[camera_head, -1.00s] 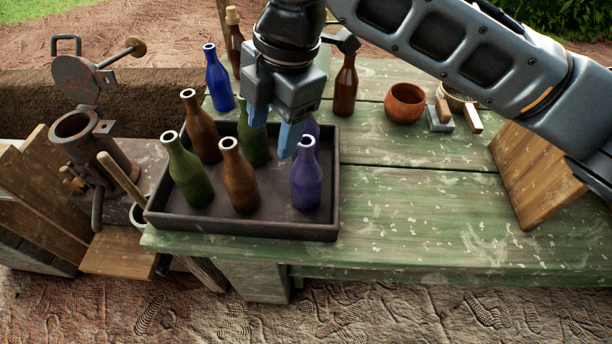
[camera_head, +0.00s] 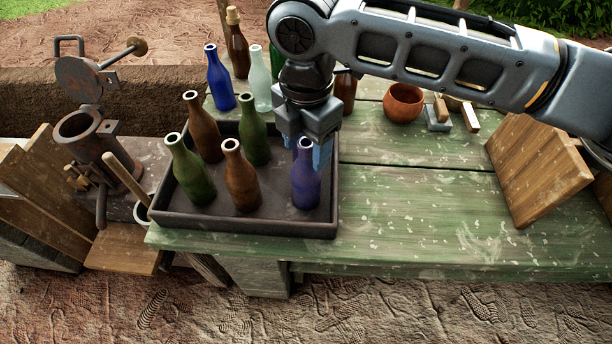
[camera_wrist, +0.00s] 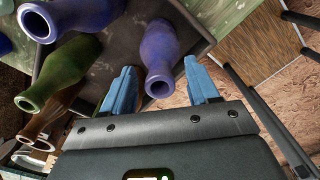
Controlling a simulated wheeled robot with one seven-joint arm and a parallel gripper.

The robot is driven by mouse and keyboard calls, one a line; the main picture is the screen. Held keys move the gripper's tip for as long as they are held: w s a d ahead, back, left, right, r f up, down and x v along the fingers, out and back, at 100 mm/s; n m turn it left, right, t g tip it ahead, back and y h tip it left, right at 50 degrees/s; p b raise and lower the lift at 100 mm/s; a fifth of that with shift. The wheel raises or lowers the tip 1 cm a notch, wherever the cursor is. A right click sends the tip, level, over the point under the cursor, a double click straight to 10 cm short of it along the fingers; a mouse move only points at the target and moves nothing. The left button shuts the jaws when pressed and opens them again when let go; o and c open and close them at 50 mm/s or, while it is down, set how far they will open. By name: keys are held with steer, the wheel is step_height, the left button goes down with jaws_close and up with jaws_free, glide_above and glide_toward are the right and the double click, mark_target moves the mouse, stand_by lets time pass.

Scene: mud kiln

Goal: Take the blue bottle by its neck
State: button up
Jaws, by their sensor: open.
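A dark blue bottle (camera_head: 306,188) stands upright in the front right corner of a dark tray (camera_head: 250,222). My gripper (camera_head: 308,155) is open and points down over it, its blue fingers level with the neck. In the wrist view the blue bottle (camera_wrist: 164,48) lies between the two spread fingers of my gripper (camera_wrist: 160,68), with gaps on both sides of its mouth. A second blue bottle (camera_wrist: 80,14) from the back of the tray shows at upper left there; in the head view my gripper mostly hides it.
Green (camera_head: 192,178) and brown (camera_head: 241,182) bottles share the tray to the left. Behind it stand another blue bottle (camera_head: 220,82), a pale bottle (camera_head: 260,85) and more bottles. A clay bowl (camera_head: 404,103) and wooden board (camera_head: 535,170) are right. The table's right front (camera_head: 420,215) is clear.

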steer(key=shift+c, duration=0.3)
jaws_close()
stand_by(0.3)
